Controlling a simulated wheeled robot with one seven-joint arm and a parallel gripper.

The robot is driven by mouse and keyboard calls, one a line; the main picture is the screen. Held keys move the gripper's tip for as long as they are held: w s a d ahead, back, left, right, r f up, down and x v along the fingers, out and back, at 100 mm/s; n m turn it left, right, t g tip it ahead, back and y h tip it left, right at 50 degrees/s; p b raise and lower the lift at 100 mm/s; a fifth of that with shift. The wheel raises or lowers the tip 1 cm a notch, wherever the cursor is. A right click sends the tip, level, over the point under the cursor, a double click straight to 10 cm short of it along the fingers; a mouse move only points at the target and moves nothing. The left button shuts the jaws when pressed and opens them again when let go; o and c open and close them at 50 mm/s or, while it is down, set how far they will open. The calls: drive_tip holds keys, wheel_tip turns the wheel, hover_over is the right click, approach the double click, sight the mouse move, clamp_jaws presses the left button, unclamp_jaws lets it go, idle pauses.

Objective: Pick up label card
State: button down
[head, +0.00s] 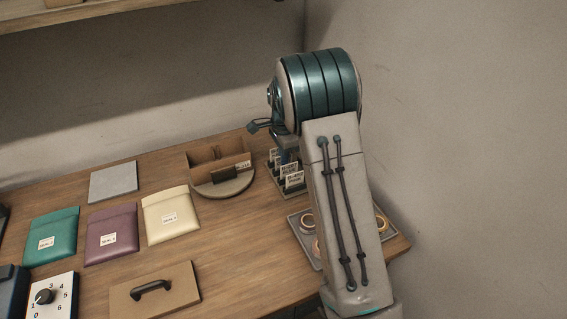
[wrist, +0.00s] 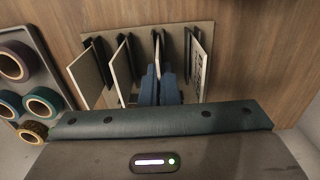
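Several pale label cards stand on edge in a slotted rack (wrist: 178,38). In the wrist view there is one card on the far left (wrist: 86,76), one right of it (wrist: 121,70), one in the middle (wrist: 159,52) and a printed one on the right (wrist: 199,70). My gripper (wrist: 160,82) reaches down into the rack, its two blue fingers close together at the middle card. Whether they clamp it is hidden. In the head view my gripper (head: 286,151) is over the rack, and printed cards (head: 294,179) show in front of it.
A tray of tape rolls (wrist: 37,62) lies left of the rack in the wrist view. In the head view a cardboard box on a round turntable (head: 222,187) stands left of the rack. Coloured pouches (head: 112,232) lie further left. A wall stands close on the right.

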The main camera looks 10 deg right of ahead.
drive_tip(key=shift+r, duration=0.1)
drive_tip(key=shift+r, duration=0.65)
wheel_tip(320, 180, up, 3)
drive_tip(key=shift+f+b, duration=0.15)
drive_tip(key=shift+b, duration=0.25)
drive_tip(key=s+d+r+b, duration=0.1)
drive_tip(key=s+d+r, duration=0.4)
drive_tip(key=d, duration=0.5)
drive_tip(key=shift+s+r+b, duration=0.35)
drive_tip(key=shift+s+r, duration=0.05)
drive_tip(key=shift+r, duration=0.55)
